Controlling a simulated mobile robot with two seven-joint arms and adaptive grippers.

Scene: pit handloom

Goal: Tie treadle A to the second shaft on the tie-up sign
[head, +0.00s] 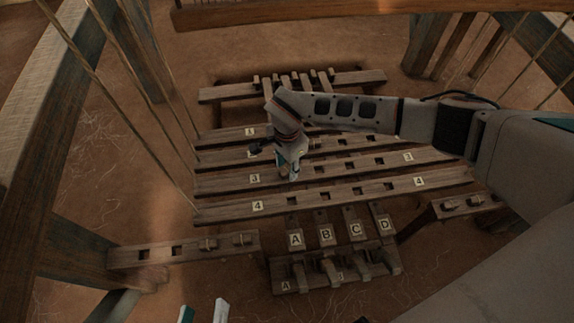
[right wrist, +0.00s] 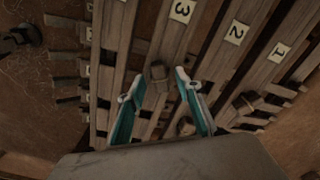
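Treadles A (head: 295,239), B (head: 326,234), C (head: 356,230) and D (head: 384,225) lie in a row at the front. Behind them run the labelled shaft bars, with shaft 4 (head: 330,197) nearest and shaft 3 (head: 225,183) behind it. In the right wrist view shaft 2 (right wrist: 233,45) lies right of shaft 3. My right gripper (head: 287,174) points down over shaft 3. It is open, its fingers on either side of a small wooden block (right wrist: 158,76), apparently on shaft 3; contact is unclear. My left gripper (head: 203,313) is open at the bottom edge. No tie-up sign shows.
A beam with pegs (head: 160,256) stands front left, another (head: 468,204) front right. A pegged rack (head: 300,283) sits before the treadles. Slanting cords and posts flank the left side. A crossbar (head: 350,10) spans the top.

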